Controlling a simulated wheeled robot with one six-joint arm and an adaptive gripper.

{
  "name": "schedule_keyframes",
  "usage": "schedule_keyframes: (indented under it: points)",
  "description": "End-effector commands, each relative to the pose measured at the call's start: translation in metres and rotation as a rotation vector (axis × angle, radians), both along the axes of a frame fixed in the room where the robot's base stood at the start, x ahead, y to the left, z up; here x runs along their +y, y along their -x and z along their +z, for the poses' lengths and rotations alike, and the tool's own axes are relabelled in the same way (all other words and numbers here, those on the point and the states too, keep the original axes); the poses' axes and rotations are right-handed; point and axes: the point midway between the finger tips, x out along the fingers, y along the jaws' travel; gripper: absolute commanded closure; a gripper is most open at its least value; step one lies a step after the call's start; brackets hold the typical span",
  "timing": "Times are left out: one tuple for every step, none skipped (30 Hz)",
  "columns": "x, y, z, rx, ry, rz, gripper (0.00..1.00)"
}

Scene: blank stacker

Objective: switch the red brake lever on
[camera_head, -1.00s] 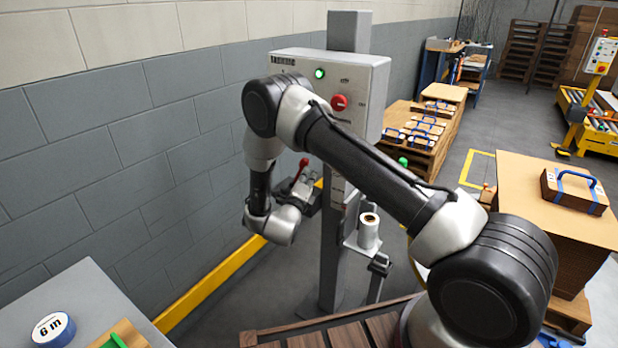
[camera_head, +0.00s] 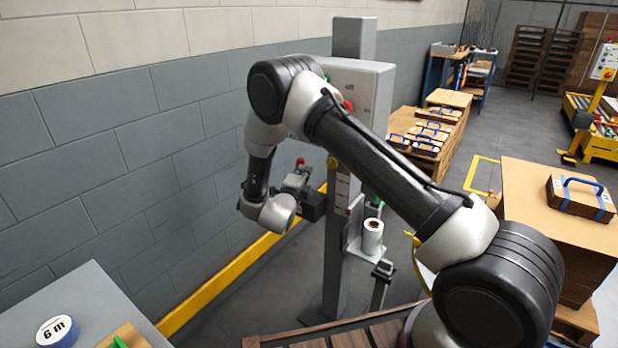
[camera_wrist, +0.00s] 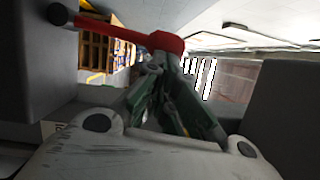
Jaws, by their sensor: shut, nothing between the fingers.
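The red brake lever shows in the wrist view as a red bar (camera_wrist: 115,32) with a thick red end (camera_wrist: 166,42) and a dark round end at upper left. In the head view only a small red tip (camera_head: 300,161) shows above my gripper. My gripper (camera_wrist: 157,72) is shut and empty, its fingertips just below the thick red end; I cannot tell whether they touch it. In the head view my gripper (camera_head: 303,183) is beside the grey post (camera_head: 338,250), and it hides most of the lever.
A grey control box (camera_head: 372,85) on the post is partly hidden by my arm. A white roll (camera_head: 372,236) sits on a bracket to the right. A block wall (camera_head: 120,130) and yellow floor rail (camera_head: 215,285) lie left. A grey table (camera_head: 85,300) is at lower left.

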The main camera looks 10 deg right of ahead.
Motion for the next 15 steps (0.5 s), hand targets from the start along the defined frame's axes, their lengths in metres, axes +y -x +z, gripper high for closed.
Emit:
schedule_keyframes:
  points:
    - [0.004,-0.004,0.004,0.029,0.026,0.0,1.0]
    - [0.006,-0.006,0.005,0.049,0.045,0.0,1.0]
    - [0.008,-0.009,0.006,0.078,0.07,0.0,1.0]
    - [0.01,-0.012,0.007,0.096,0.088,0.0,1.0]
    - [0.012,-0.014,0.008,0.116,0.105,0.0,1.0]
    - [0.015,-0.017,0.009,0.141,0.129,0.0,1.0]
    - [0.017,-0.019,0.01,0.16,0.146,0.0,1.0]
    - [0.019,-0.021,0.01,0.179,0.162,0.0,1.0]
    - [0.021,-0.023,0.011,0.201,0.183,-0.001,1.0]
    - [0.022,-0.025,0.011,0.219,0.198,0.0,1.0]
    - [0.024,-0.026,0.011,0.236,0.213,0.0,1.0]
    - [0.025,-0.028,0.012,0.256,0.232,-0.001,1.0]
    - [0.027,-0.03,0.012,0.27,0.244,-0.001,1.0]
    - [0.028,-0.031,0.012,0.284,0.257,-0.001,1.0]
    - [0.029,-0.032,0.012,0.301,0.274,0.0,1.0]
